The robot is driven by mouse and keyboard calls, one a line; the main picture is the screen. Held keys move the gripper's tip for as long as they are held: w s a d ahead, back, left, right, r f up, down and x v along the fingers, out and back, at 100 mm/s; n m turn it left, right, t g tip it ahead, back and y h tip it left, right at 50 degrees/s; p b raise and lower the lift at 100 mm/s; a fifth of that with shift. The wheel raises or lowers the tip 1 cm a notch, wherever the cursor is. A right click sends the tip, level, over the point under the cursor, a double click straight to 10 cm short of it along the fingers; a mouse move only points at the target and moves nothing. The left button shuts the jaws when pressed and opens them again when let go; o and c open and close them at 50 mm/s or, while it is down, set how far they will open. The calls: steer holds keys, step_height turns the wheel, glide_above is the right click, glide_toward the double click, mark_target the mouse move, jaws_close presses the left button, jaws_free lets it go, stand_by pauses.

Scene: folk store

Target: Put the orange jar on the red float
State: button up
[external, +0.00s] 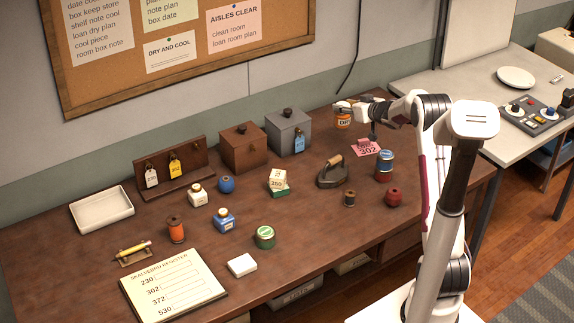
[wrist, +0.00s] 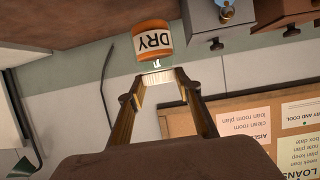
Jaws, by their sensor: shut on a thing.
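The orange jar (external: 343,119), with a "DRY" label and a white lid, is at the back of the table, right of the grey box. The red float (external: 393,198), a small round red ball, sits near the table's right front edge, apart from the jar. It is not in the wrist view.
A pink "302" tag (external: 366,148) lies behind the can. The grey box (external: 288,132) is left of the jar. Bare tabletop lies in front of the float.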

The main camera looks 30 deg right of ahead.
steer(key=s+d+r, duration=0.3)
steer(key=s+d, duration=0.4)
steer(key=s, duration=0.2)
steer(key=s+d+r, duration=0.3)
steer(key=s+d, duration=0.5)
steer(key=s, duration=0.1)
steer(key=s+a+f+n+g+y, duration=0.1)
steer(key=s+a+n+y, duration=0.5)
steer(key=s+a, duration=0.8)
steer(key=a+g+y, duration=0.1)
steer(key=a, duration=0.2)
steer(key=shift+s+f+n+y, duration=0.2)
steer(key=shift+n+y, duration=0.1)
steer(key=shift+n, duration=0.1)
steer(key=shift+f, duration=0.1)
step_height(320, 180, down, 6)
steer(key=shift+w+f, duration=0.1)
steer(key=shift+f, duration=1.85)
